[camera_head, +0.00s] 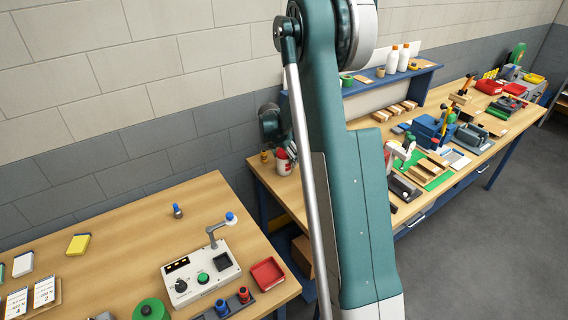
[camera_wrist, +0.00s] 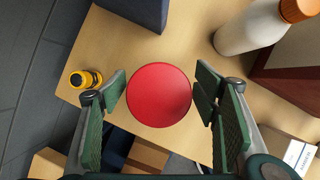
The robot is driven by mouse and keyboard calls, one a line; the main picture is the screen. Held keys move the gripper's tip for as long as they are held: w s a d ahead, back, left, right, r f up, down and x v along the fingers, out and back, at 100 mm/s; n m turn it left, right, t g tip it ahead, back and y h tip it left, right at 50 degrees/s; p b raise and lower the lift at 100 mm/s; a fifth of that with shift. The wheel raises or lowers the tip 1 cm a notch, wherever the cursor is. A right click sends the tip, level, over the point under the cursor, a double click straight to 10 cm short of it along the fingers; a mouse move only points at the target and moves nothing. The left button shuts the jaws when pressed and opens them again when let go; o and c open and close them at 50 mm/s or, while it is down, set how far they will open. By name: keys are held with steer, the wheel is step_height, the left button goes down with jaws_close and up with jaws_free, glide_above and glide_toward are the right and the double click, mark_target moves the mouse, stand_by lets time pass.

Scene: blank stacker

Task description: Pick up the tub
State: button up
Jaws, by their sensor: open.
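The tub shows in the wrist view as a round red lid (camera_wrist: 159,94), seen from above on the wooden bench. In the head view the small red and white tub (camera_head: 283,163) stands near the bench's back left end, partly hidden by my arm. My gripper (camera_wrist: 161,91) is open, with one green-padded finger on each side of the lid. The right finger looks close to the lid's edge; I cannot tell whether it touches. The tub's sides are hidden in the wrist view.
A small yellow and black container (camera_wrist: 85,79) stands left of the tub. A white bottle with an orange cap (camera_wrist: 250,28) is at upper right, and a dark blue block-like part (camera_wrist: 139,10) is above. The bench edge runs close by on the left.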

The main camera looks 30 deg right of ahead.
steer(key=shift+x, duration=1.75)
steer(key=shift+c, duration=0.3)
steer(key=c, duration=1.1)
